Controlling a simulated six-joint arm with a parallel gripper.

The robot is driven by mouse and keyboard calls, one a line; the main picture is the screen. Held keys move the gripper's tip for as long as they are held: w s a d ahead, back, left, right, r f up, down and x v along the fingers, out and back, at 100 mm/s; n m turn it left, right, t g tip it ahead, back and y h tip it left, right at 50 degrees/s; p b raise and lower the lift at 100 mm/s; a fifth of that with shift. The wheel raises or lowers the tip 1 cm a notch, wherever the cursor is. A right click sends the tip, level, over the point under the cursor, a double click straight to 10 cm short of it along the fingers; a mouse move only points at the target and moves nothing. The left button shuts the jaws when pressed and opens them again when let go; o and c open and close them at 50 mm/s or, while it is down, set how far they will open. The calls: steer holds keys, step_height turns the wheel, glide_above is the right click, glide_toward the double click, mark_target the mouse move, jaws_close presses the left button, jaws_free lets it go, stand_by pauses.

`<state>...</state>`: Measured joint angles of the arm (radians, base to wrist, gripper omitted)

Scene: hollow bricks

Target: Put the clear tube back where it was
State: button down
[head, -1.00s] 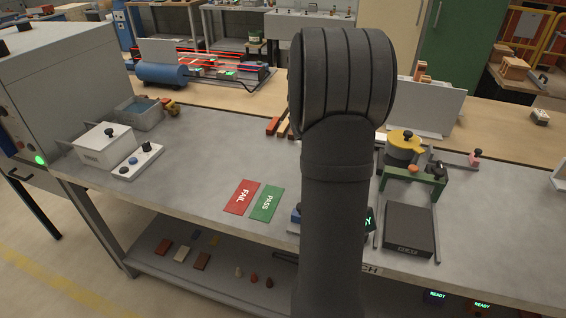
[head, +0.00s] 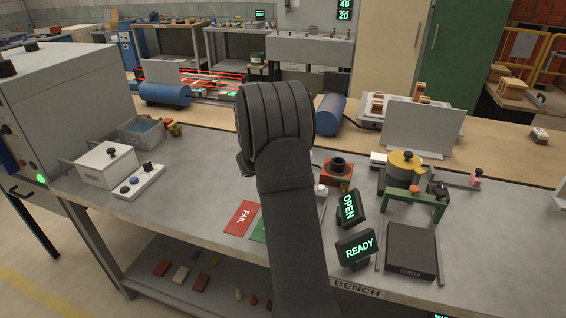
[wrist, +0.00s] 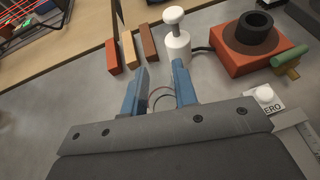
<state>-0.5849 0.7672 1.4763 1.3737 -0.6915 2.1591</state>
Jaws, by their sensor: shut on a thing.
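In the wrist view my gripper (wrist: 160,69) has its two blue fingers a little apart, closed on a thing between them. Thin, faint curved outlines between the fingers look like the rim of the clear tube (wrist: 160,98); most of it is see-through or hidden by the gripper body. In the head view my own arm hides the gripper and the tube. Beyond the fingers stand a white post with a knob (wrist: 176,42) and an orange block with a dark ring on top (wrist: 255,45). That orange block also shows in the head view (head: 334,181).
Several brick-like bars, among them an orange one (wrist: 112,57), lie past the left finger. OPEN (head: 348,207) and READY (head: 356,249) displays stand right of my arm. A yellow-topped pot (head: 404,165) stands behind a green bridge. Grey bench is clear left of the FAIL card (head: 241,217).

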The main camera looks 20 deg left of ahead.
steer(key=shift+f, duration=1.85)
steer(key=shift+f, duration=0.2)
steer(key=c, duration=1.1)
jaws_free()
steer(key=shift+c, duration=0.2)
steer(key=shift+r, duration=0.1)
steer(key=shift+s+r, duration=0.15)
steer(key=shift+r, duration=0.05)
steer(key=v, duration=1.1)
steer(key=shift+s, duration=0.3)
steer(key=shift+r, duration=0.15)
